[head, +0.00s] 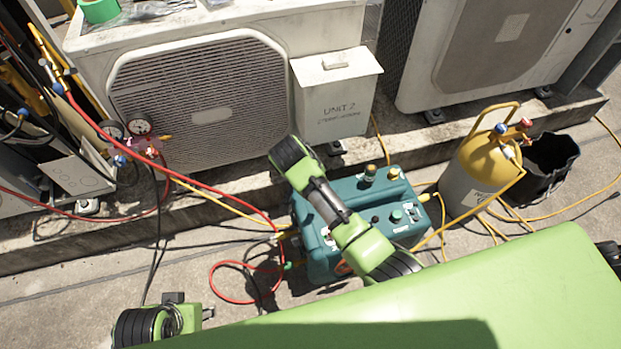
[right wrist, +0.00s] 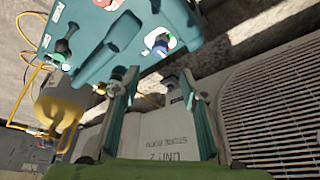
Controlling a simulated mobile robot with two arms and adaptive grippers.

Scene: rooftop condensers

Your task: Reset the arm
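One of my arms (head: 335,210), green with black joints, reaches across the middle of the head view, in front of the teal machine. I cannot make out its gripper there. In the right wrist view my right gripper (right wrist: 158,78) is open, its two teal fingers wide apart. No object is held between them. The white UNIT 2 box (right wrist: 165,130) shows behind the gap, upside down. The teal machine (right wrist: 105,40) is above the fingers in that view. Another green and black part of mine (head: 160,322) shows at the lower left of the head view. My left gripper is not seen.
The teal machine (head: 318,262) stands on the concrete with hoses. A yellow-topped cylinder (head: 470,175) and black bucket (head: 549,168) stand to its right. Condensers (head: 205,100) and the UNIT 2 box (head: 335,97) line the back. Red and yellow hoses cross the floor.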

